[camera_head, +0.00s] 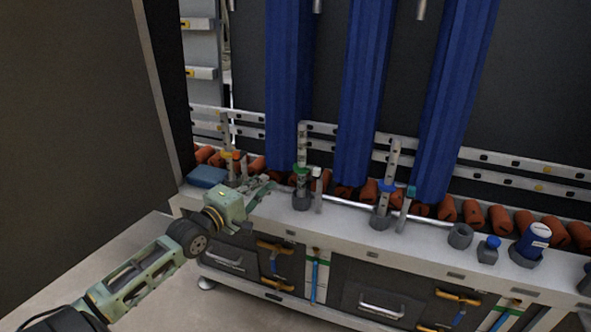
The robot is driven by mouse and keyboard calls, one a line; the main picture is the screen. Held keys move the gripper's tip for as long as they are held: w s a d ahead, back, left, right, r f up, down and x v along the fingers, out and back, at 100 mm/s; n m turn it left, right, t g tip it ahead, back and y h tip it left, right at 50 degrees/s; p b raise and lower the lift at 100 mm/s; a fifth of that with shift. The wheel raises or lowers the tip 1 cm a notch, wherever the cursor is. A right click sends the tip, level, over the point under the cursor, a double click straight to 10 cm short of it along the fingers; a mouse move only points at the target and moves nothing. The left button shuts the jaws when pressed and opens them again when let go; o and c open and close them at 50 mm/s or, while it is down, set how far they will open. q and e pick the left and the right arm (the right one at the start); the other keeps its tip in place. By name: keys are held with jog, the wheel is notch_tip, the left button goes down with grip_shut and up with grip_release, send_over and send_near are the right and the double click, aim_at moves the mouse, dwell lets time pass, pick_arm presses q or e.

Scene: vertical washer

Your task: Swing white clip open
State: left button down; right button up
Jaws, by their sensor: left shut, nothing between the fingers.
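A small white piece (317,173), which looks like the white clip, tops a short grey post on the pale bench, beside a taller upright with a green part (301,171). It is too small to tell whether it is open or shut. My left gripper (266,188) reaches in from the left over the bench edge. Its fingers are shut and empty, pointing right, to the left of the green-marked upright and apart from the white piece. My right gripper is not in view.
The pale bench (445,248) carries a second upright with a teal part (411,191), a grey cup (460,236), a blue-capped bottle (488,249) and a blue container (534,240). Orange rollers (472,212) and blue columns (362,90) stand behind. A dark panel (75,130) fills the left.

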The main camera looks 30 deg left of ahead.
pick_arm(q)
jog(key=shift+s+d+r, duration=0.1)
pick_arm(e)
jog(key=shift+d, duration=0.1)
pick_arm(q)
jog(key=w+d+b, duration=0.1)
jog(key=w+d, duration=0.3)
jog(key=w, duration=0.7)
jog(key=shift+b, duration=0.3)
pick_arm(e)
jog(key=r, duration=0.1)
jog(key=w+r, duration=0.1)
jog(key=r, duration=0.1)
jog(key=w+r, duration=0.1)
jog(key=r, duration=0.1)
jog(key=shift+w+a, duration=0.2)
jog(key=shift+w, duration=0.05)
